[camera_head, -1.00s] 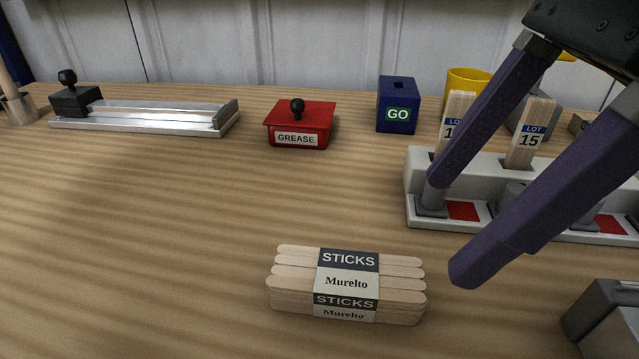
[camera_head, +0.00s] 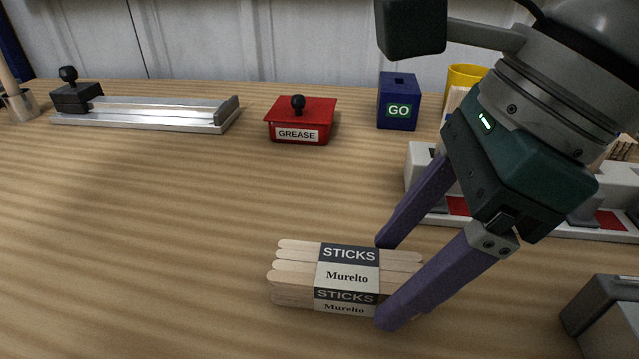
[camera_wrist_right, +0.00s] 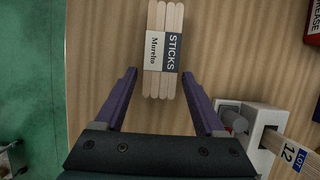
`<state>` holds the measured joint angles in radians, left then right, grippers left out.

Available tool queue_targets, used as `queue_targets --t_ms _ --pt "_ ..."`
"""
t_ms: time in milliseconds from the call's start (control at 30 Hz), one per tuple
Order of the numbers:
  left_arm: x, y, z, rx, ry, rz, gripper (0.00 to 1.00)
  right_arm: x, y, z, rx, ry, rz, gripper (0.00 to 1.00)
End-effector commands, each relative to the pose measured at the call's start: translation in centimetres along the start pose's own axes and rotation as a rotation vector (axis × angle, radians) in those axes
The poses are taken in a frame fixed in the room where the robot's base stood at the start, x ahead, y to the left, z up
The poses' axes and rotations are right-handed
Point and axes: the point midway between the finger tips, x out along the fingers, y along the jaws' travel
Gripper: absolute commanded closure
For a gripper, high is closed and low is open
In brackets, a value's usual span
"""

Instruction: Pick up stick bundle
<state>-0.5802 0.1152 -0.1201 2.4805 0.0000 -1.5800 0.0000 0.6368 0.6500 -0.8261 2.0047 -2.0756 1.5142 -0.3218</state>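The stick bundle (camera_head: 347,276) lies flat on the wooden table, pale sticks bound by a paper band printed STICKS and Murelto. It also shows in the right wrist view (camera_wrist_right: 164,50). My right gripper (camera_head: 383,282) is open and empty. Its two purple fingers point down at the bundle's right end, one at the far side and one at the near side. In the wrist view the fingertips (camera_wrist_right: 160,78) are on either side of the bundle's near end, with gaps between. Part of the bundle's right end is hidden by the near finger. My left gripper is not in view.
A white slotted rack (camera_head: 420,160) stands behind my right gripper, partly hidden. A red GREASE box (camera_head: 299,121), a blue GO box (camera_head: 397,104) and a metal rail fixture (camera_head: 150,112) stand at the back. A grey object (camera_head: 605,312) is at lower right. The table left of the bundle is clear.

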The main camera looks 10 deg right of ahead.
Motion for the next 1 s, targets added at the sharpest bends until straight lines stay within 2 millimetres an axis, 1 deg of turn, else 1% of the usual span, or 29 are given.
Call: queue_targets --t_ms 33,67,600,867,1000 --pt "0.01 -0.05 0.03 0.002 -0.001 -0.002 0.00 -0.02 -0.01 0.00 0.000 0.000 0.000 0.35" --pt "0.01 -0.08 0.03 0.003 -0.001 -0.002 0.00 -0.02 -0.01 0.00 0.000 0.000 0.000 0.39" --pt "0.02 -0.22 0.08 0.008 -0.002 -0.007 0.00 -0.04 -0.01 0.00 0.000 0.000 0.000 0.99" --pt "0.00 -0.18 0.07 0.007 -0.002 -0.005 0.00 -0.07 -0.02 0.03 0.000 -0.001 0.000 1.00" --pt "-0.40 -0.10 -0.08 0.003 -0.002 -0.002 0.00 -0.63 -0.17 0.16 0.001 -0.001 -0.001 1.00"
